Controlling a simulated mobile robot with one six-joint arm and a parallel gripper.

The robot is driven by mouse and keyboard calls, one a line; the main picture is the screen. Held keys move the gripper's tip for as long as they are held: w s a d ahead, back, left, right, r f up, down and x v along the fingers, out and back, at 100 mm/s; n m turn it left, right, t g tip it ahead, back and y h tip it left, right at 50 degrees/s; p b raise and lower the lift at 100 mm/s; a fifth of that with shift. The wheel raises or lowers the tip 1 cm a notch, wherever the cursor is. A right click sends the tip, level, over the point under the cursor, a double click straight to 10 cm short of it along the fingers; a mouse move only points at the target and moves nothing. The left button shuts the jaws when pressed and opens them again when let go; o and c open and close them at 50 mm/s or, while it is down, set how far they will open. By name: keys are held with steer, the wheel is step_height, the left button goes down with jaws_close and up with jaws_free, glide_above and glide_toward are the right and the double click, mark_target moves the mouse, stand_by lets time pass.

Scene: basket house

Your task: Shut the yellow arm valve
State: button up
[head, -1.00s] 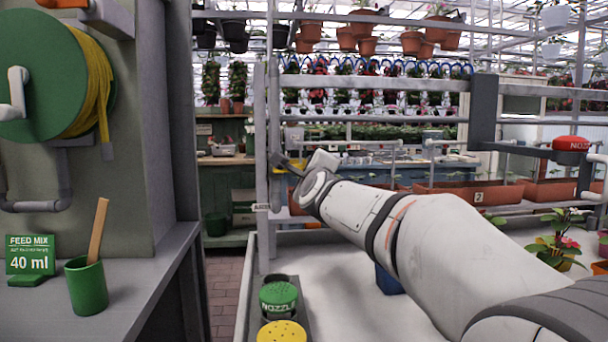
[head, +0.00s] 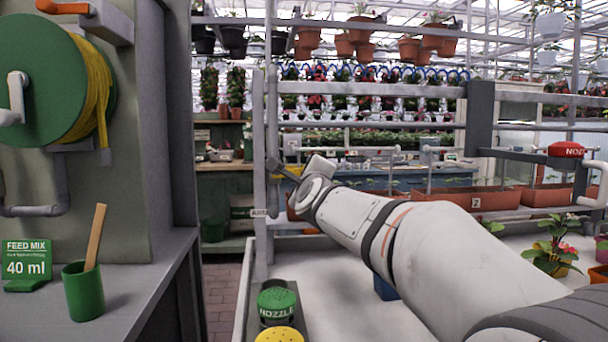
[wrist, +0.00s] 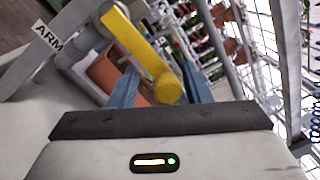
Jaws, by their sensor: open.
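The yellow arm valve handle (wrist: 140,48) is a flat lever with a round end, set slantwise on a grey pipe in the wrist view. In the head view only a small yellow piece (head: 290,172) shows behind my gripper (head: 284,168). In the wrist view my gripper (wrist: 160,88) is open, with its two bluish fingers on either side of the handle's round end. I cannot tell whether either finger touches it. A small white label plate (head: 259,212) hangs on the post below the gripper in the head view.
A green nozzle pot (head: 277,302) and a yellow perforated one (head: 279,335) stand in a tray below my arm. A red nozzle valve (head: 567,150) is at the right. A terracotta planter (head: 470,199) lies behind my arm. The hose-reel cabinet is at the left.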

steer(key=s, duration=0.7)
steer(key=shift+s+d+f+p, duration=0.15)
steer(key=shift+s+f+p, duration=0.05)
steer(key=shift+p, duration=0.1)
